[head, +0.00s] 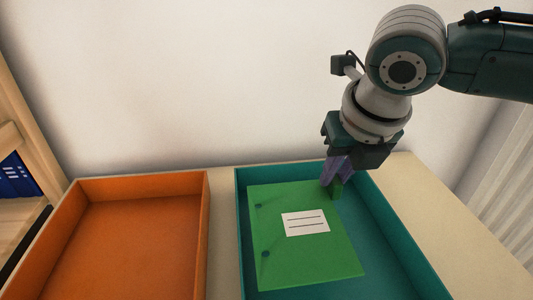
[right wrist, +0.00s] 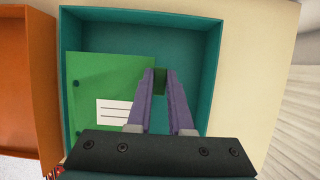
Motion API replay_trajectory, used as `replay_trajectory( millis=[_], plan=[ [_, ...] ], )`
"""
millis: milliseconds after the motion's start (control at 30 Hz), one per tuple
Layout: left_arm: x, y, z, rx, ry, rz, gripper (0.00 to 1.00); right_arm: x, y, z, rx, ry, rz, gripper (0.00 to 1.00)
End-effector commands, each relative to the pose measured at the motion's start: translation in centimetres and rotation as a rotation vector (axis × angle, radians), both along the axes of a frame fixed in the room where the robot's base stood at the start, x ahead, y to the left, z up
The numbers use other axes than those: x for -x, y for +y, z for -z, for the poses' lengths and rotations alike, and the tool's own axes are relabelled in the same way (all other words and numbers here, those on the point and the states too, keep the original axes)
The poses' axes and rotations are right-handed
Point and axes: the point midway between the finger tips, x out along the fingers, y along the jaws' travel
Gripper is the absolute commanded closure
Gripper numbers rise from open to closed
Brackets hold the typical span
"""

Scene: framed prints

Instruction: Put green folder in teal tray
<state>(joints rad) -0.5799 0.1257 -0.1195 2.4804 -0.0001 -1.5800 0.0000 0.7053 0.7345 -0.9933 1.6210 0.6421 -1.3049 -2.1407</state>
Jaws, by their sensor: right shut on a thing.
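The green folder (head: 283,252) with a white lined label lies inside the teal tray (head: 409,235), towards the tray's left side. It also shows in the right wrist view (right wrist: 110,75), flat within the walls of the teal tray (right wrist: 205,60). My right gripper (head: 336,188) points down at the folder's far right corner. Its purple fingers are shut on a small green tab (right wrist: 160,80) of the folder. My left gripper is in neither view.
An orange tray (head: 137,240), empty where visible, stands left of the teal tray on the pale table (head: 222,235). A white wall rises behind. A wooden shelf with blue binders (head: 16,178) is at the far left.

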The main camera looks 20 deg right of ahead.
Motion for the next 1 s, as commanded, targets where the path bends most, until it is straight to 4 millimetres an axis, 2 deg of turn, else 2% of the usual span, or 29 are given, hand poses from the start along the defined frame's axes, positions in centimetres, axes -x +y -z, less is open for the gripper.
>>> replay_trajectory(
  millis=[33,167,433,833,867,1000],
  plan=[
    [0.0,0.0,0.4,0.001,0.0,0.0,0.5,0.0,0.0,1.0,0.001,0.001,0.0,1.0],
    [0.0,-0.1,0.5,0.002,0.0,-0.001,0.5,0.0,0.0,1.9,0.001,0.0,0.0,1.0],
    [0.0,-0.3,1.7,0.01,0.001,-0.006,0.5,0.0,0.0,5.8,-0.001,0.001,0.002,1.0],
    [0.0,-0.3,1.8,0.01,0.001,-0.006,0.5,0.0,0.0,6.3,0.001,-0.002,0.001,1.0],
    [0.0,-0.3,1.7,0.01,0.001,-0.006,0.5,0.0,0.0,6.2,0.001,-0.002,0.0,0.78],
    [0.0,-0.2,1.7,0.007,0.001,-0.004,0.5,0.0,0.0,6.2,0.0,-0.002,0.0,0.62]
  ],
)
